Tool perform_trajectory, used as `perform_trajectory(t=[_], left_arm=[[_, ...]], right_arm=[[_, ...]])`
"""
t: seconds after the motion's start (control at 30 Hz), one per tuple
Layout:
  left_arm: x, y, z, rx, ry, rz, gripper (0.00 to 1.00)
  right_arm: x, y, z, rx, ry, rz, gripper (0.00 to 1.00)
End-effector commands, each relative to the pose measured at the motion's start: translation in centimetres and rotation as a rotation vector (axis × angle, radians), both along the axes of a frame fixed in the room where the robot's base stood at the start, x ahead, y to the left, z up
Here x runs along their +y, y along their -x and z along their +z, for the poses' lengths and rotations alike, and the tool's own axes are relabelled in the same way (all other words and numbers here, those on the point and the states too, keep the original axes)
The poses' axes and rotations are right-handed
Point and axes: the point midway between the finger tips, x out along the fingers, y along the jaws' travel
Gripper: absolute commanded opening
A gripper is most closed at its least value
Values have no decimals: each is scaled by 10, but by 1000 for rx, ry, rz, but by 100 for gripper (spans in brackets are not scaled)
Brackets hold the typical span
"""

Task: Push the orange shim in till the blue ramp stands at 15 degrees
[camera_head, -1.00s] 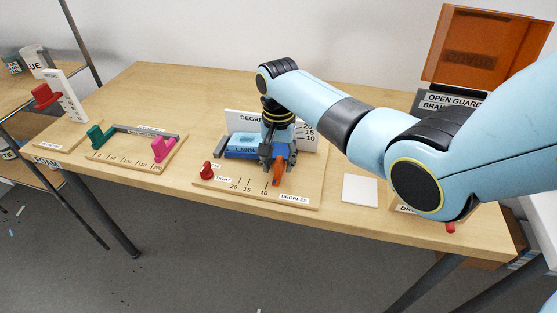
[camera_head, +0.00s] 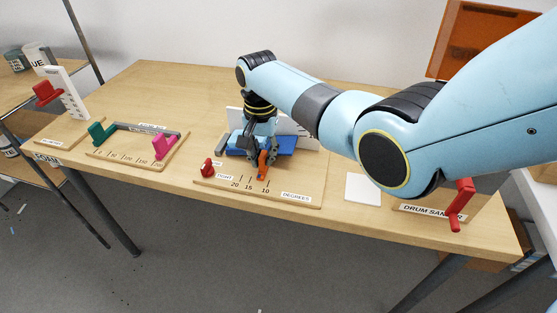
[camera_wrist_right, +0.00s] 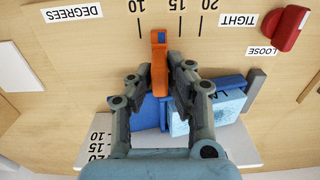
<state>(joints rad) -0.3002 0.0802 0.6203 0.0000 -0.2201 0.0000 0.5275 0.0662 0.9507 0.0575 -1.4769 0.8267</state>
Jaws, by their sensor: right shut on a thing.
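My right gripper (camera_head: 261,158) is over the degrees board (camera_head: 212,182), its fingers shut on the orange shim (camera_head: 263,166). In the right wrist view, the shim (camera_wrist_right: 159,62) stands between the fingertips (camera_wrist_right: 161,80), its outer end appearing between the 10 and 15 marks. The blue ramp (camera_head: 283,143) lies behind the gripper. In the right wrist view, the ramp (camera_wrist_right: 147,113) is partly hidden by the fingers, and its exact tilt cannot be read. The upright white degree plate (camera_head: 303,138) is partly covered by my arm. My left gripper is not in view.
A red knob (camera_head: 207,168) stands at the board's left, near the TIGHT and LOOSE labels. To the left are a board with green (camera_head: 102,133) and pink (camera_head: 166,145) blocks. A white square (camera_head: 363,188) and a red lever (camera_head: 460,205) are to the right.

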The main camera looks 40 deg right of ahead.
Motion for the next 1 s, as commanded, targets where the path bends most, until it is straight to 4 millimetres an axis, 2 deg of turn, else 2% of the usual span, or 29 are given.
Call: perform_trajectory(t=[0.03, 0.13, 0.43, 0.47, 0.6, 0.87, 1.0], left_arm=[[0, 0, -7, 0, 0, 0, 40], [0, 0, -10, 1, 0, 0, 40], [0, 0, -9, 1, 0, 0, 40], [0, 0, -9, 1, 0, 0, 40], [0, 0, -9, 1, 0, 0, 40], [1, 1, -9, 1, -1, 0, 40], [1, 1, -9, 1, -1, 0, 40]], right_arm=[[7, -8, -3, -2, -3, 1, 0], [13, -15, -2, -2, -1, 2, 0], [14, -15, -1, 0, 0, 2, 0], [14, -15, -1, 0, 0, 2, 18], [13, -16, 0, 0, 0, 1, 37], [13, -16, 0, -1, 0, 1, 38], [13, -17, 10, -4, 0, 1, 38]])
